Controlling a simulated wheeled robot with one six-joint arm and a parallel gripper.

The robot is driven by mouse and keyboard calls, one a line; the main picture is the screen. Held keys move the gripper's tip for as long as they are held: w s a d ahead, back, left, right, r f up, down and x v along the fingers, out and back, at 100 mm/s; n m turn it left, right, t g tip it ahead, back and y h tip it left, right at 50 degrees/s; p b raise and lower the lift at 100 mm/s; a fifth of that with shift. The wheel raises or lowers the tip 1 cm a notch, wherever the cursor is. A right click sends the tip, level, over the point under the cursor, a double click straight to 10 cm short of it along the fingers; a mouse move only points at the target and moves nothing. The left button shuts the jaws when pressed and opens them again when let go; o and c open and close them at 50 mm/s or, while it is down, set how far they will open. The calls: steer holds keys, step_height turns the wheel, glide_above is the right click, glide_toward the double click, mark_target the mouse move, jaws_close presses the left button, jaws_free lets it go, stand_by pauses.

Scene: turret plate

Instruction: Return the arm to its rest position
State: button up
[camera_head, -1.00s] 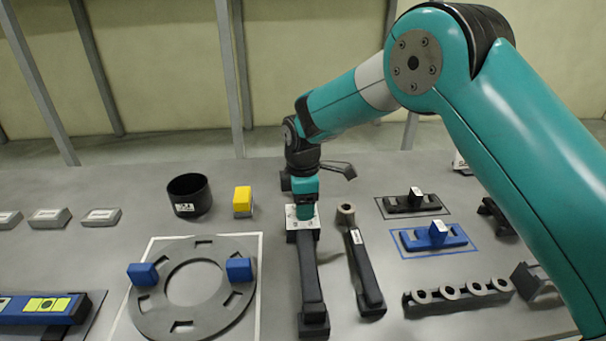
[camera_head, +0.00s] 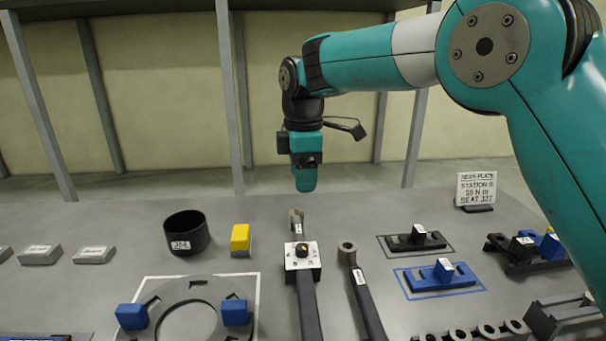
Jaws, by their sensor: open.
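My gripper (camera_head: 305,181) is raised above the grey table, its fingers pointing down, with nothing seen in it. The arm reaches in from the right, bent at the elbow. Below the gripper, apart from it, lies a dark tool with a white square head (camera_head: 302,256) that has a dark round knob on top. The gap between the fingers is not clearly seen from this side.
A dark wrench (camera_head: 362,298) lies right of the white-headed tool. A grey slotted ring (camera_head: 165,299) with two blue blocks, a black cup (camera_head: 187,233) and a yellow block (camera_head: 240,238) stand left. Blue (camera_head: 440,278) and black (camera_head: 415,241) holders and a sign (camera_head: 476,189) stand right.

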steer(key=s+d+r+m+y, duration=0.1)
steer(key=s+d+m, duration=0.15)
steer(key=s, duration=0.35)
steer(key=s+d+r+m, duration=0.2)
steer(key=s+d, duration=0.2)
steer(key=s, duration=0.2)
steer(key=s+d+f+m+y, duration=0.1)
steer(key=s+f+m, duration=0.1)
steer(key=s, duration=0.8)
steer(key=s+d+f+m+y, duration=0.1)
steer(key=s+m, duration=0.4)
steer(key=s, duration=0.5)
steer(key=shift+s+d+f+y, duration=0.15)
steer(key=shift+d+f+y, duration=0.25)
steer(key=shift+d+y, duration=0.25)
